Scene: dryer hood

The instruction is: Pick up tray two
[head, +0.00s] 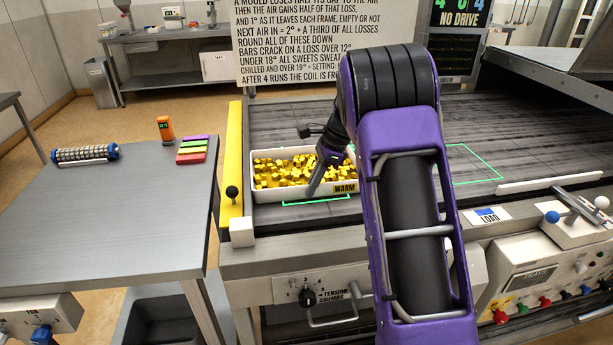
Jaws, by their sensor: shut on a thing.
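A white tray (277,191) filled with yellow pieces lies at the left end of the dark belt, within a green outline. Its front wall bears a yellow label reading "WARM"; no number is readable on it. My gripper (316,188) reaches over the tray's right part, with its fingers down at the front wall, and is shut on that wall. The fingertips are small, and my purple arm covers the area right of the tray. The tray looks level and appears to rest on the belt.
A yellow guide rail (233,165) with a black-knobbed lever runs along the belt's left edge. A grey side table (110,220) holds a blue-ended roller, an orange device and coloured bars. An empty green outline (474,165) marks the belt farther right. A text board stands behind.

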